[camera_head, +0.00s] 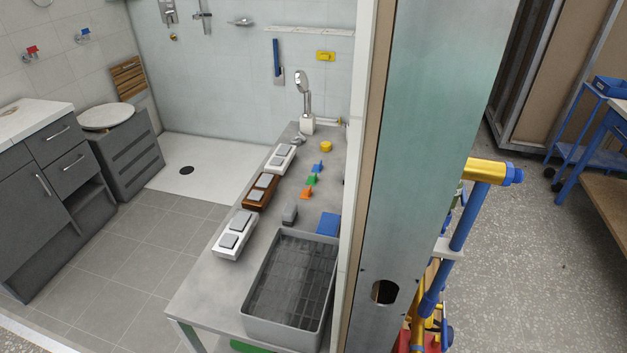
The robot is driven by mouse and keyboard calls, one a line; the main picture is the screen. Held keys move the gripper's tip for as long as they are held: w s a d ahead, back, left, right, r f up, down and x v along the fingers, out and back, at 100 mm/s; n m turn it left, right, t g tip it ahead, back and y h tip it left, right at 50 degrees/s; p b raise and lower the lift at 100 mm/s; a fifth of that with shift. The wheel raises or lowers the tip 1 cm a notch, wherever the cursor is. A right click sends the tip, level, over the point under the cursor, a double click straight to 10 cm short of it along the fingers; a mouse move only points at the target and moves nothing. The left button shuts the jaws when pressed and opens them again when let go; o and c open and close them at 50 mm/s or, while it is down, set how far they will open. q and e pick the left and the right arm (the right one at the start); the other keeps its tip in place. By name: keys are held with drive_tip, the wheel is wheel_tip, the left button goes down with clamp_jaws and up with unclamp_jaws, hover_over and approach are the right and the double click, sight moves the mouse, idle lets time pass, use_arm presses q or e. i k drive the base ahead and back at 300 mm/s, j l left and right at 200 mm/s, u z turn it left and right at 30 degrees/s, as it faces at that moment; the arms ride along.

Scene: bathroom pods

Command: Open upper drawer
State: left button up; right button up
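A dark grey cabinet (24,250) with a white top (36,117) stands at the left edge of the head view. Its upper drawer (57,139) has a thin metal bar handle (59,132) and looks shut, with its front flush with the cabinet. The lower drawer (73,171) below it has a similar handle and also looks shut. A door (22,215) with a slanting bar handle is left of the drawers. Neither of my grippers is in view, so their state cannot be seen.
A grey unit (132,157) with a round white top stands right of the cabinet. The tiled floor (135,245) before the cabinet is clear. A long bench (205,288) with switches and a grey crate (272,327) borders it. A wall end (425,130) stands to the right.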

sight(47, 144)
drive_tip(key=u, duration=1.45)
drive_tip(key=i+j+u, duration=0.3)
drive_tip(key=i+j, duration=0.25)
drive_tip(key=j, duration=0.2)
drive_tip(key=i+j+u, duration=0.3)
drive_tip(key=i+j, duration=0.3)
drive_tip(key=i+z, duration=0.3)
drive_tip(key=i, duration=0.2)
drive_tip(key=i+j+z, duration=0.25)
drive_tip(key=i, duration=0.2)
drive_tip(key=i+j+z, duration=0.3)
drive_tip(key=i, duration=0.15)
drive_tip(key=i+z, duration=0.25)
drive_tip(key=z, duration=0.15)
drive_tip(key=i+z, duration=0.25)
drive_tip(key=z, duration=0.2)
drive_tip(key=i+j+z, duration=0.15)
drive_tip(key=z, duration=0.25)
drive_tip(key=i+l, duration=0.15)
drive_tip(key=i, duration=0.3)
drive_tip(key=i+l, duration=0.15)
drive_tip(key=i, duration=0.25)
drive_tip(key=i+l+u, duration=0.1)
drive_tip(key=i, duration=0.35)
